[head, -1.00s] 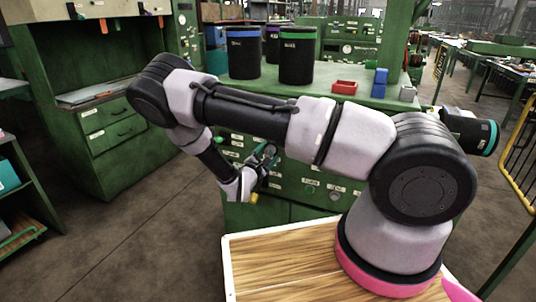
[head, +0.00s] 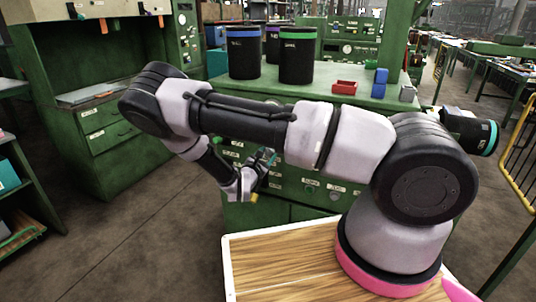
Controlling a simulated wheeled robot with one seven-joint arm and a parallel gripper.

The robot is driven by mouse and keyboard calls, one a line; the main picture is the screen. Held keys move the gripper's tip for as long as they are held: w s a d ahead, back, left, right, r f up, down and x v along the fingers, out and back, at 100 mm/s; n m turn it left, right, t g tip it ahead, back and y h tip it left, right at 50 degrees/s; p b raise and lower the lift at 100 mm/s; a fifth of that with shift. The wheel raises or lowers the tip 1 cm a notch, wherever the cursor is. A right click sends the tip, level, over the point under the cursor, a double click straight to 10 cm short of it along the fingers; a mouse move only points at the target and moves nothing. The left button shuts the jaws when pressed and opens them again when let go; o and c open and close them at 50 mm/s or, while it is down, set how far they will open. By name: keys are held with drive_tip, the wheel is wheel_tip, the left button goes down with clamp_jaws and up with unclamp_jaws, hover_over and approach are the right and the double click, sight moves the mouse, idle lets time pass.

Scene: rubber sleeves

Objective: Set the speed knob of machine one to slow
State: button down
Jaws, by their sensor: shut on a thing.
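A green machine (head: 290,205) stands in front of me, its front panel carrying several small knobs, buttons and white labels too small to read. My gripper (head: 265,160) is at the left part of this panel, below the worktop edge. It is shut on a knob there; the fingers and wrist hide most of the knob, so its pointer and setting cannot be read. Other round controls (head: 310,190) show to the right of my gripper. I cannot tell from the labels which machine is number one.
On the machine top stand black canisters with blue (head: 243,52) and green (head: 297,55) bands, a red tray (head: 344,87) and a blue block (head: 379,83). A green cabinet (head: 105,130) stands at left.

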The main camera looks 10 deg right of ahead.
drive_tip(key=n, duration=0.5)
drive_tip(key=shift+n, duration=0.3)
idle(0.4)
drive_tip(key=shift+c, duration=1.4)
unclamp_jaws()
drive_tip(key=v, duration=1)
drive_tip(key=shift+s+a, duration=0.2)
drive_tip(key=shift+s, duration=0.15)
